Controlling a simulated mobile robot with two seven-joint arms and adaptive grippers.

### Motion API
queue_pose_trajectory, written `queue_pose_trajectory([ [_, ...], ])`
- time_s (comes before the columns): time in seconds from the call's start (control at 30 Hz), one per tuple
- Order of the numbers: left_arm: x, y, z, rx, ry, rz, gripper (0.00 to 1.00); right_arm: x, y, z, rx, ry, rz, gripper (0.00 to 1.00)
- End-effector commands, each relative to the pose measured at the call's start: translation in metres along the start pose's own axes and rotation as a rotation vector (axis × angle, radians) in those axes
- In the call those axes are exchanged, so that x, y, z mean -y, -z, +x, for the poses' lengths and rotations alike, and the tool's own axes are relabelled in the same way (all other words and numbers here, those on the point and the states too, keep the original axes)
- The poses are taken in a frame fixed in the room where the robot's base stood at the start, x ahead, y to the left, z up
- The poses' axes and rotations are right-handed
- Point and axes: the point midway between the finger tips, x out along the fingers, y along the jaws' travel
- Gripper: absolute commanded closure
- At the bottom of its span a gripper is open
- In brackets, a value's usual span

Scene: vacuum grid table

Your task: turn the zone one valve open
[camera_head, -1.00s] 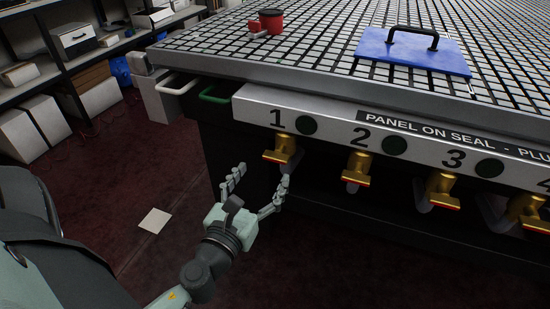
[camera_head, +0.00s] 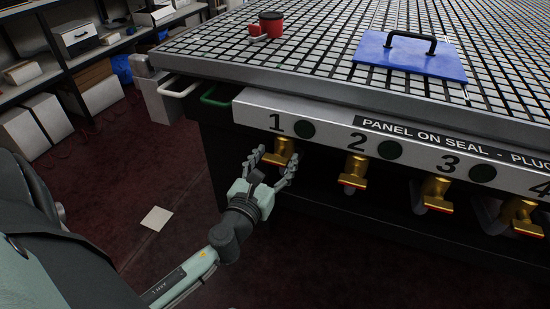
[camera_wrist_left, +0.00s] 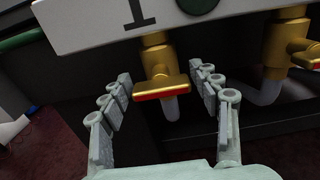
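The zone one valve (camera_head: 282,152) is a brass valve below the number 1 on the table's front panel. In the left wrist view its brass handle (camera_wrist_left: 161,86), with a red lower edge, lies crosswise, a little tilted. My left gripper (camera_head: 273,160) is open, with one finger to each side of the valve; it also shows in the left wrist view (camera_wrist_left: 160,88). The handle lies between the fingertips there, and I see gaps, at least on the right. I cannot tell the exact depth between fingers and handle. My right gripper is not in view.
More brass valves (camera_head: 353,172) hang along the panel (camera_head: 320,130) to the right. Green (camera_head: 216,97) and white handles (camera_head: 180,88) stick out left of the panel.

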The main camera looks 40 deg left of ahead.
Motion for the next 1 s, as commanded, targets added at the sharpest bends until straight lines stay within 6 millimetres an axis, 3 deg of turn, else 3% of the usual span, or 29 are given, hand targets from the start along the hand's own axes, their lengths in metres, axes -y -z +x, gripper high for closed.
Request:
queue_pose_trajectory([
  [0.03,0.000,0.000,0.000,0.000,0.000,0.000,0.48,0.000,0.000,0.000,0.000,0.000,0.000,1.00],
  [0.27,0.000,0.000,0.000,0.000,0.000,0.000,0.76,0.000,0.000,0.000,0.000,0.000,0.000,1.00],
  [0.67,0.000,0.000,0.000,0.001,-0.001,-0.085,0.76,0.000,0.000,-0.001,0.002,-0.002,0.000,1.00],
  [1.0,-0.002,0.001,0.000,0.001,-0.002,-0.359,0.76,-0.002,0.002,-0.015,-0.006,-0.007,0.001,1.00],
])
